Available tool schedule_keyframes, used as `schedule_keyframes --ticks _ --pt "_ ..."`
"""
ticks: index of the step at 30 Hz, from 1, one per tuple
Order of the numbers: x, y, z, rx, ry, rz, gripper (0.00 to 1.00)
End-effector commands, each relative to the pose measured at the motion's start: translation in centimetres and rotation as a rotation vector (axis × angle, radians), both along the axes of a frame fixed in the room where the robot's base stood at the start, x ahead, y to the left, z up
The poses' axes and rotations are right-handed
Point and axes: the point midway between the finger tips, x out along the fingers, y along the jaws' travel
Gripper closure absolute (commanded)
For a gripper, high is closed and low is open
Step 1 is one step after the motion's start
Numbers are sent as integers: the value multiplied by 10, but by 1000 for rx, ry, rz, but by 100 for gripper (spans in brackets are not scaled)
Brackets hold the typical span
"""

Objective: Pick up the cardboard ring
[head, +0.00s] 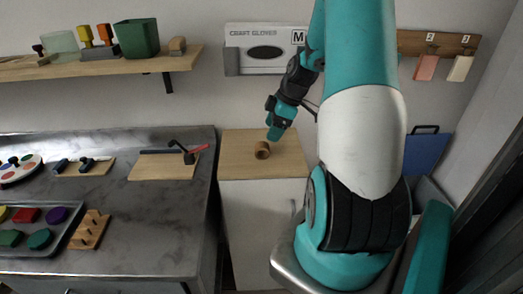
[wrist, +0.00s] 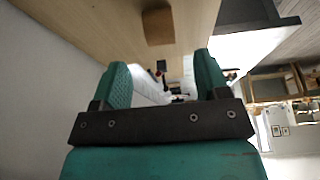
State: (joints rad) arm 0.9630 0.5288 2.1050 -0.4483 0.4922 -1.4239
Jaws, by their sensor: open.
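The cardboard ring (head: 262,150) is a small brown roll lying on the wooden top of a low white cabinet, with its open end facing forward. My gripper (head: 274,133) is just above and right of it in the head view, apart from it as far as I can tell. In the wrist view the ring appears as a brown block (wrist: 158,26) on the wood, beyond the fingertips. My gripper (wrist: 162,78) also shows there with its two teal fingers apart and nothing between them.
The wooden cabinet top (head: 235,165) is otherwise bare. A glove box (head: 240,35) hangs on the wall behind. A shelf (head: 110,66) is at upper left. A blue panel (head: 425,150) leans at right.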

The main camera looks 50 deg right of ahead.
Motion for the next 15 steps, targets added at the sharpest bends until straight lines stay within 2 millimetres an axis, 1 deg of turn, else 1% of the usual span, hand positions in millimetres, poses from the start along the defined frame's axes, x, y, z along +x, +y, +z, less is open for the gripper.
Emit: schedule_keyframes --ticks 1,8,12,15 --pt "0 0 -6 3 1 2 32" --pt "9 8 -30 3 2 4 32" --pt "16 15 -51 3 3 5 32" --pt "19 17 -62 2 2 4 32"
